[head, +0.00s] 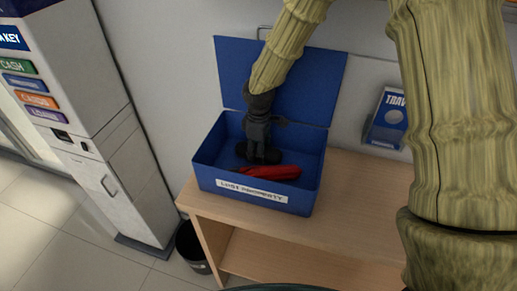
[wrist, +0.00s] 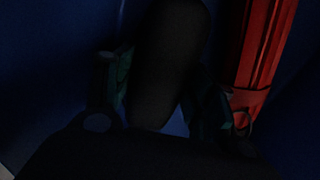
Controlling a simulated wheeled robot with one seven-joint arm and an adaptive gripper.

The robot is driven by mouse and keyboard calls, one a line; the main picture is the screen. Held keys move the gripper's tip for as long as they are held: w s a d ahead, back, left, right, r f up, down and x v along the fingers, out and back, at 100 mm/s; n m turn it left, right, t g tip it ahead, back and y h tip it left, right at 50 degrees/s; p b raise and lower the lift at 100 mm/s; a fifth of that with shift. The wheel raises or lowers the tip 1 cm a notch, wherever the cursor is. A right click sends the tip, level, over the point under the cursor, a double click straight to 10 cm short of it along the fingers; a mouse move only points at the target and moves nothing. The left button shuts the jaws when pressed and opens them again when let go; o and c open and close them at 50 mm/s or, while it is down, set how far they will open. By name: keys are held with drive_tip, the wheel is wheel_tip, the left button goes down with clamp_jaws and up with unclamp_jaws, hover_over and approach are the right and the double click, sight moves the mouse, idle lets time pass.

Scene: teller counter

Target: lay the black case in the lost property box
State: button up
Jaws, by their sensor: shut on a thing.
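The lost property box (head: 205,172) is blue with its lid raised at the back and a white label on its front. My gripper (head: 259,150) reaches down inside it. The black case (wrist: 170,60) shows in the wrist view as a dark rounded shape between my fingers (wrist: 165,100), and my gripper is shut on it. In the head view the black case (head: 246,154) is low in the box, mostly hidden by my gripper. Whether it touches the box floor I cannot tell.
A red folded umbrella (head: 272,172) lies in the box beside the black case, along the front; it is also in the wrist view (wrist: 262,45). The box stands on a wooden counter (head: 350,200). A blue leaflet holder (head: 388,120) stands at right. A grey kiosk (head: 120,190) and black bin (head: 190,245) are at left.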

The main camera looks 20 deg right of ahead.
drive_tip(key=shift+f, duration=0.1)
drive_tip(key=o, duration=0.8)
drive_tip(key=shift+f, duration=0.1)
wheel_tip(320, 180, up, 12)
drive_tip(key=b, duration=0.3)
drive_tip(key=shift+a+r, duration=0.1)
drive_tip(key=shift+r, duration=0.1)
